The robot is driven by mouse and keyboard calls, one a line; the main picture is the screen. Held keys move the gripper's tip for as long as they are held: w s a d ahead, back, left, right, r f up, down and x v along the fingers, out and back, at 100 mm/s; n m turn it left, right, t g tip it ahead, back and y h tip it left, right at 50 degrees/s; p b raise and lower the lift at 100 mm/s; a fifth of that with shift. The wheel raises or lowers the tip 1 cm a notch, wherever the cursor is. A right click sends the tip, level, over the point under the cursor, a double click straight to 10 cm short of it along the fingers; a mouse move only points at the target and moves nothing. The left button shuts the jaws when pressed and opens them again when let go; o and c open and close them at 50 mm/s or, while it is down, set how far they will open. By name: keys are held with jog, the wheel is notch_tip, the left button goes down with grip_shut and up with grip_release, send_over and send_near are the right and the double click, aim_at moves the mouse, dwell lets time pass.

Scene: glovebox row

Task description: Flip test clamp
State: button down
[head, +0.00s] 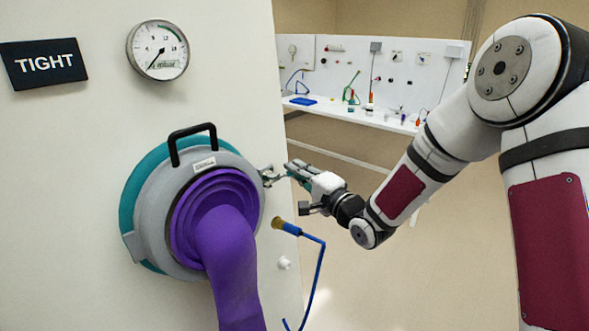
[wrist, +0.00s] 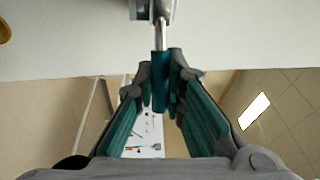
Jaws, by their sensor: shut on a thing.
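The test clamp (head: 268,176) is a small metal clamp on the right rim of the round grey port, on the white panel. In the wrist view its metal bracket (wrist: 150,10) is at the top, with a rod running down to a teal handle grip (wrist: 160,88). My gripper (head: 290,170) reaches the clamp from the right. In the wrist view my gripper (wrist: 161,80) has its teal fingers on both sides of the handle, closed on it. The finger contact is small in the head view.
A purple glove sleeve (head: 226,250) hangs from the port, which has a black handle (head: 192,142) on top. A blue hose with a brass end (head: 290,228) is just below my gripper. A gauge (head: 158,50) and a "TIGHT" sign (head: 45,64) are above. A bench (head: 350,112) stands behind.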

jog(key=shift+s+d+m+t+h+p, duration=0.1)
jog(key=shift+s+m+t+h+p, duration=0.15)
jog(key=shift+m+t+h+p, duration=0.35)
jog(key=shift+s+d+m+t+h+p, duration=0.1)
jog(key=shift+s+m+t+h+p, duration=0.15)
jog(key=shift+t+h, duration=0.4)
jog(key=shift+h, duration=0.35)
jog(key=c, duration=1.6)
grip_release()
jog(key=shift+c, duration=0.2)
jog(key=v, duration=1.2)
jog(key=shift+w+d+r, duration=0.1)
